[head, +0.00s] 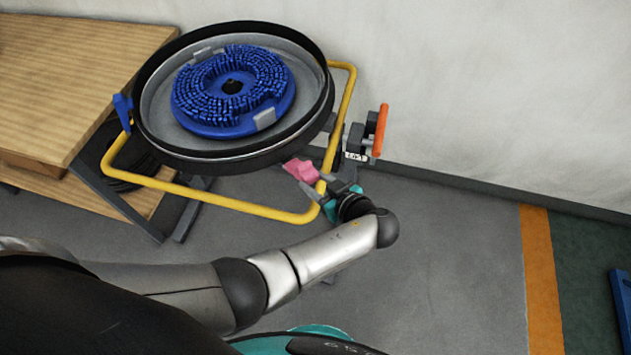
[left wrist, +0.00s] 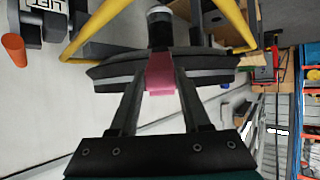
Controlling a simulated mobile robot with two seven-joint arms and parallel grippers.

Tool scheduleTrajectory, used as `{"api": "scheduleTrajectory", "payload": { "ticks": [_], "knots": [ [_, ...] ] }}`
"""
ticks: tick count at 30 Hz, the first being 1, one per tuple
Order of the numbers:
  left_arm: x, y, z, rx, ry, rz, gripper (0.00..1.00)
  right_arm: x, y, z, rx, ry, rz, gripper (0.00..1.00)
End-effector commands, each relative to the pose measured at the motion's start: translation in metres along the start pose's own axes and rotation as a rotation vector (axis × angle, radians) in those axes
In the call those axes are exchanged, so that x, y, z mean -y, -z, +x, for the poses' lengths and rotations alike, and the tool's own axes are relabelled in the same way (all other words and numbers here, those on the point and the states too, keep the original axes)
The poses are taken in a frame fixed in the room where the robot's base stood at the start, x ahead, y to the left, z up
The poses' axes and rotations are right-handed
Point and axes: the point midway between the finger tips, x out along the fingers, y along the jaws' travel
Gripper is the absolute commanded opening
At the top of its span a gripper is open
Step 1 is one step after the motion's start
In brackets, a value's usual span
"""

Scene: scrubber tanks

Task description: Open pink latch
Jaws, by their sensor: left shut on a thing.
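The pink latch (head: 301,170) sits at the lower right rim of the round scrubber deck (head: 150,152). My left gripper (head: 314,182) reaches it from the lower right, with its fingers at the latch. In the left wrist view the pink latch (left wrist: 159,73) lies between the two fingertips (left wrist: 158,80), and the gripper is shut on it. The latch's far end and its mount are partly hidden by the fingers. My right gripper does not show in either view.
A blue round brush (head: 232,90) lies in the deck. A yellow tube frame (head: 225,203) surrounds the deck. An orange handle (head: 380,130) stands right of it, by the wall. A wooden table (head: 70,70) is at left.

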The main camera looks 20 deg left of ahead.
Motion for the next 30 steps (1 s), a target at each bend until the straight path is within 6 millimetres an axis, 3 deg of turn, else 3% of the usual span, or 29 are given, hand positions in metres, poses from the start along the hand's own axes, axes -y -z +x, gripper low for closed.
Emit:
{"api": "scheduleTrajectory", "payload": {
  "ticks": [1, 11, 12, 20, 30],
  "knots": [
    [0.0022, -0.0080, -0.0006, 0.019, 0.002, 0.003, 0.00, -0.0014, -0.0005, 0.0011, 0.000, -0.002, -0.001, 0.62],
    [0.0024, -0.0085, -0.0006, 0.019, 0.001, 0.005, 0.00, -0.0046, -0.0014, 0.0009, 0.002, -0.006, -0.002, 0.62],
    [0.0024, -0.0085, -0.0006, 0.019, 0.001, 0.006, 0.48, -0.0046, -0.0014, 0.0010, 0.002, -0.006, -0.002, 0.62],
    [0.0018, -0.0056, -0.0001, 0.012, 0.001, 0.004, 0.77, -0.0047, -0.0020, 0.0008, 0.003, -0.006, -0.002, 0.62],
    [0.0004, -0.0013, 0.0013, 0.008, 0.001, 0.001, 0.78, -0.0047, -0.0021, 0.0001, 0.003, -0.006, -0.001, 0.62]
  ]
}}
